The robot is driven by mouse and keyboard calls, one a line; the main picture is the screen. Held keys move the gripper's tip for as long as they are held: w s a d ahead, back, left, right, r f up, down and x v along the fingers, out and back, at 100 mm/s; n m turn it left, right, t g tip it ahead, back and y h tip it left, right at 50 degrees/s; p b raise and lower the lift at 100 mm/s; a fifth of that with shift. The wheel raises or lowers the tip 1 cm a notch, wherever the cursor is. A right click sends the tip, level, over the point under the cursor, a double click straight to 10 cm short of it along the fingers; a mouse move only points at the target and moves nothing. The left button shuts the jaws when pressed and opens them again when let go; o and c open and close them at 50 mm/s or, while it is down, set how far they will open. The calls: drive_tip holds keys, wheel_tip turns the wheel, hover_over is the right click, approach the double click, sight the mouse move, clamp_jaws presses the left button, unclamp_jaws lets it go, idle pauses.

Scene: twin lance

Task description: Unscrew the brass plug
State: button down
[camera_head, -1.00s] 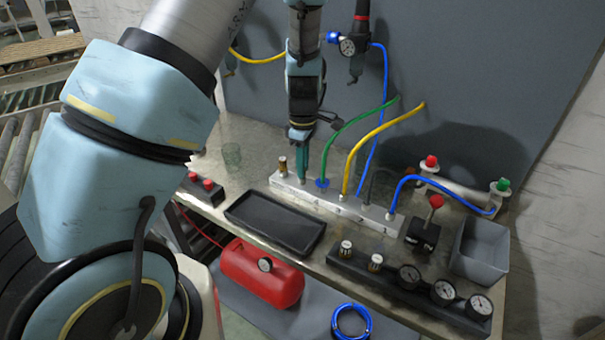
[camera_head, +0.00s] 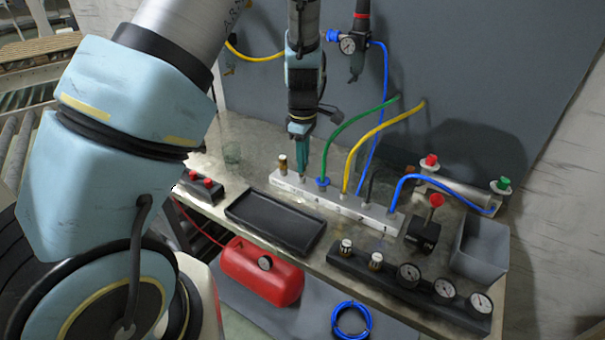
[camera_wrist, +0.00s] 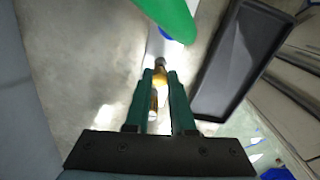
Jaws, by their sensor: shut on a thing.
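My gripper (camera_head: 302,172) points down at the left part of the silver manifold block (camera_head: 335,203), between a tall brass-topped fitting (camera_head: 283,164) at its left end and the blue collar of the green hose (camera_head: 335,140). In the wrist view, the brass plug (camera_wrist: 160,73) is between the green fingertips, and my gripper (camera_wrist: 160,78) is shut on it. A second brass piece (camera_wrist: 153,103) shows between the fingers, nearer the palm. The plug's lower end is hidden, so I cannot tell whether it is still in its port.
A black tray (camera_head: 275,222) lies in front of the manifold. Yellow (camera_head: 362,143) and blue hoses rise from other ports. Right are a red-knobbed lever (camera_head: 436,201), a grey bin (camera_head: 480,249) and a gauge panel (camera_head: 410,277). A red-button box (camera_head: 203,188) stands left.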

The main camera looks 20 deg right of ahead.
drive_tip(key=shift+r, duration=0.1)
drive_tip(key=shift+r, duration=1.5)
drive_tip(key=shift+s, duration=0.1)
